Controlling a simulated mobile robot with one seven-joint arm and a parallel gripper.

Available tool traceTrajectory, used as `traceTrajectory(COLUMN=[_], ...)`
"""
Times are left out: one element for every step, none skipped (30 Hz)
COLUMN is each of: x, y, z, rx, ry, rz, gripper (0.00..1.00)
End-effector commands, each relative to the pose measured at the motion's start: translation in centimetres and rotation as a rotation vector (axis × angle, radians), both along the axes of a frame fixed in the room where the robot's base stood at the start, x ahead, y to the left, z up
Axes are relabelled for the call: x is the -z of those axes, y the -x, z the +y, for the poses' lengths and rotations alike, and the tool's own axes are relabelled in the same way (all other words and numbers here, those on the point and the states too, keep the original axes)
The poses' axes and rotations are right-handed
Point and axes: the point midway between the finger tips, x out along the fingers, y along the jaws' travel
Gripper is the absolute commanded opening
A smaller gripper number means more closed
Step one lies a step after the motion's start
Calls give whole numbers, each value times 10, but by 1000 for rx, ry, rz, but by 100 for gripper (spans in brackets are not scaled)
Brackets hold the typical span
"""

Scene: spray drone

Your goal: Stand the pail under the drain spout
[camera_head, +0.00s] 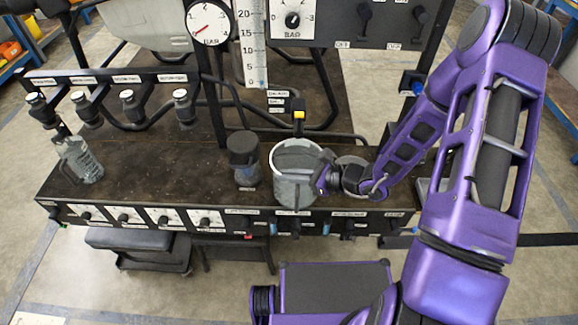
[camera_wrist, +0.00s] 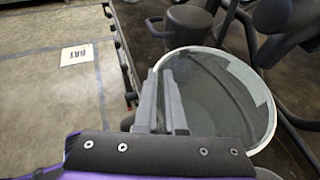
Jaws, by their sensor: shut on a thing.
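The pail (camera_head: 281,186) is a pale grey, open-topped round bucket. It is upright near the front edge of the dark bench, and no contents can be made out. A black spout-like fitting with a yellow block (camera_head: 299,121) is just behind and above the pail's far rim in the head view; I cannot tell whether its outlet is over the opening. My gripper (camera_head: 318,178) is at the pail's right front. In the wrist view, my gripper's grey fingers (camera_wrist: 165,82) are shut on the near wall of the pail (camera_wrist: 265,103). The pail's underside is hidden.
A clear bottle (camera_head: 81,162) stands at the bench's left end under a row of black taps (camera_head: 127,102). Gauges and a panel rise behind. Knobs line the bench front (camera_head: 163,219).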

Motion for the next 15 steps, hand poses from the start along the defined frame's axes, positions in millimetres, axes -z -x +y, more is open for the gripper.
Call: traceTrajectory(x=[0,0,0,0,0,0,0,0,0,0,5,11,13,15,16], y=[-5,-6,-9,-11,-15,-21,-26,-32,-39,-43,-43,-42,-41,-41,-41], z=[0,0,0,0,0,-1,-1,-1,-1,-1,-1,-1,-1,-1,-1], rx=[-1,0,0,1,1,0,0,-1,0,0,0,0,0,0,1], ry=[0,-1,-1,0,0,0,0,0,0,0,-1,-1,-1,-1,-1], rz=[-2,-1,-1,-2,-2,-4,-4,-5,-4,-3,2,3,3,3,2], gripper=[0,0,0,0,0,0,0,0,0,0,0,0,0,0,0])
